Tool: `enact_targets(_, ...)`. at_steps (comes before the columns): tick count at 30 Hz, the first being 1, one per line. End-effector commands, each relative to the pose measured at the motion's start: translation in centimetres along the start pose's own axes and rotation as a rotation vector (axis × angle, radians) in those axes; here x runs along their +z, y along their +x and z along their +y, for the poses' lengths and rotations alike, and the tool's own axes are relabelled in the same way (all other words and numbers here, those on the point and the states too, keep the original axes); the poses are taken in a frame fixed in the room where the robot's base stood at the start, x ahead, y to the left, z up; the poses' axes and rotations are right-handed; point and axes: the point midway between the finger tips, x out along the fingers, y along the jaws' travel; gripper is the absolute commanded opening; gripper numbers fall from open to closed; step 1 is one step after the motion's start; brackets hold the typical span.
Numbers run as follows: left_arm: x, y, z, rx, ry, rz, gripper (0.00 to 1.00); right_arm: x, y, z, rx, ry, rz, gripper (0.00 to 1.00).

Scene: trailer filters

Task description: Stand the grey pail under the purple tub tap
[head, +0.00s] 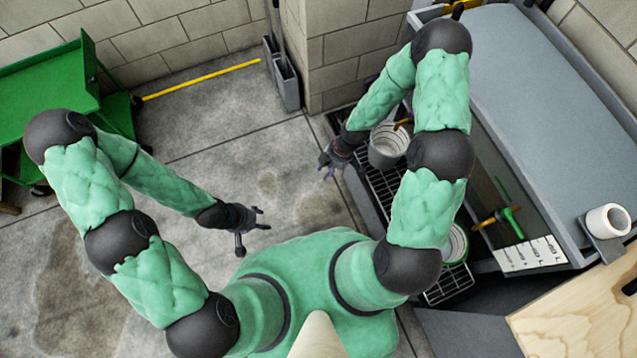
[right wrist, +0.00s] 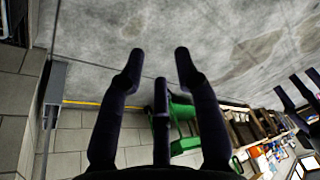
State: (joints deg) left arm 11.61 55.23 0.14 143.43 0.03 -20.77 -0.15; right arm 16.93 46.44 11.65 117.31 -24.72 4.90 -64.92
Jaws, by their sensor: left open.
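A grey pail (head: 386,150) stands upright on the dark grate, partly hidden by my right arm. A brass-coloured tap (head: 403,123) shows at its far right edge; I cannot tell whether its spout is over the pail, and its handle is hidden. My left gripper (head: 256,218) is open and empty over the floor, far from the pail.
A green-rimmed pail (head: 458,245) stands nearer on the grate (head: 382,190), near a green-handled tap (head: 497,217). The long grey tub (head: 540,90) is at right, with a white roll-like cup (head: 607,221) on a bracket. A green cart (head: 45,95) is at far left. The middle floor is clear.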

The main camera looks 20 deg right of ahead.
Motion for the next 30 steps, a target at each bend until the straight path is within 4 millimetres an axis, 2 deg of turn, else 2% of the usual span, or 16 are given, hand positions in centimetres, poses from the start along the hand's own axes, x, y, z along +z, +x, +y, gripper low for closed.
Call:
enact_targets(1,0.0,0.0,0.0,0.0,0.0,0.0,0.49,-0.8,0.4,-1.5,-0.008,0.133,0.019,0.33)
enact_targets(6,0.0,0.0,0.0,0.0,0.0,0.0,0.49,-2.8,1.1,-5.9,-0.021,0.648,0.061,0.33)
enact_targets(12,0.0,0.0,0.0,0.0,0.0,0.0,0.49,-3.5,1.2,-10.0,-0.02,1.169,0.063,0.33)
enact_targets(15,0.0,0.0,0.0,0.0,0.0,0.0,0.49,-3.4,1.1,-11.2,-0.012,1.338,0.059,0.33)
enact_targets(21,0.0,0.0,0.0,0.0,0.0,0.0,0.49,-3.2,1.0,-12.1,-0.002,1.47,0.055,0.33)
enact_targets(30,0.0,0.0,0.0,0.0,0.0,0.0,0.49,-3.2,1.0,-12.0,-0.002,1.471,0.055,0.33)
